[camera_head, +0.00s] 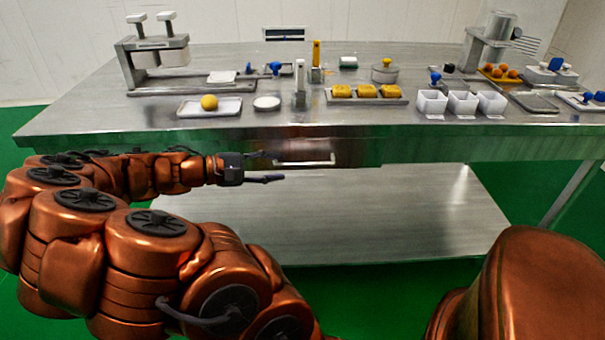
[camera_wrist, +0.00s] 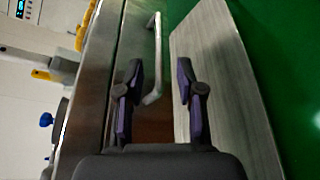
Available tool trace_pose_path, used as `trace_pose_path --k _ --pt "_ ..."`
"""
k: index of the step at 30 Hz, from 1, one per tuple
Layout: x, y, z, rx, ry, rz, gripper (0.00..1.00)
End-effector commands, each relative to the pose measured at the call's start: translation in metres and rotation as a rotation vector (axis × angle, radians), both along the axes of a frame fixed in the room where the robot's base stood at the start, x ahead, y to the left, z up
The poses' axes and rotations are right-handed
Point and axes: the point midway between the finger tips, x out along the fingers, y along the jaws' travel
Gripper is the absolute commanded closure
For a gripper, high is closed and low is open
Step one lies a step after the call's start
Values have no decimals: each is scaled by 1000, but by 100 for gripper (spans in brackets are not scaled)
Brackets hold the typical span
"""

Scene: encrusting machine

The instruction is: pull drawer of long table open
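The long steel table (camera_head: 90,118) spans the head view. Its drawer front (camera_head: 352,153) sits under the top's front edge and looks shut. A pale bar handle (camera_head: 305,162) runs along it; the handle (camera_wrist: 157,60) also shows in the wrist view. My gripper (camera_head: 272,167) is just left of the handle in the head view, with its fingers apart. In the wrist view my gripper (camera_wrist: 159,85) is open, and the handle's near end lies between the fingers in the picture. Whether the fingers reach around the handle in depth, or touch it, I cannot tell.
A lower shelf (camera_head: 400,215) lies beneath the drawer. The tabletop bears a tray with a yellow ball (camera_head: 209,102), a tray of yellow blocks (camera_head: 366,92), white cups (camera_head: 462,103) and several machine parts. Green floor in front of the table looks clear.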

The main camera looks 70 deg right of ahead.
Motion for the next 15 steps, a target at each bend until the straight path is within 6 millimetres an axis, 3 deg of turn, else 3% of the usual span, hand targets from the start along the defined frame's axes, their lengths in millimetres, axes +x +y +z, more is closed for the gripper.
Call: trace_pose_path --k 15 --pt "-47 -43 -14 0 0 -4 63"
